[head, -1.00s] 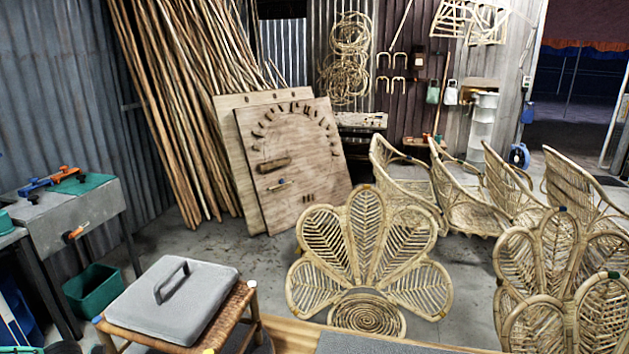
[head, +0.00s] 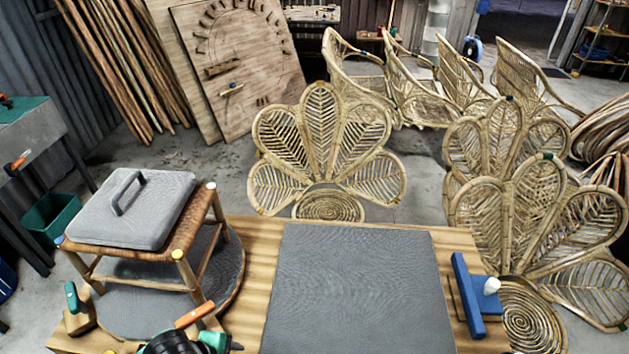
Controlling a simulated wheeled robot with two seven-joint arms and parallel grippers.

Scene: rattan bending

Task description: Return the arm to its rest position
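Neither of my arms nor grippers shows in the head view, so their pose is hidden. The wooden workbench (head: 255,270) fills the lower part of the head view. A grey mat (head: 360,290) lies bare on its middle. A woven stool (head: 185,238) with a grey handled pad (head: 135,207) on its seat stands on a round grey mat (head: 226,280) at the bench's left.
A blue clamp-like tool (head: 467,295) sits at the bench's right. An orange-handled tool (head: 195,315) and a black-and-green tool (head: 178,343) lie at the front left, partly cut off. Rattan chairs (head: 330,135) stand behind the bench and at right.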

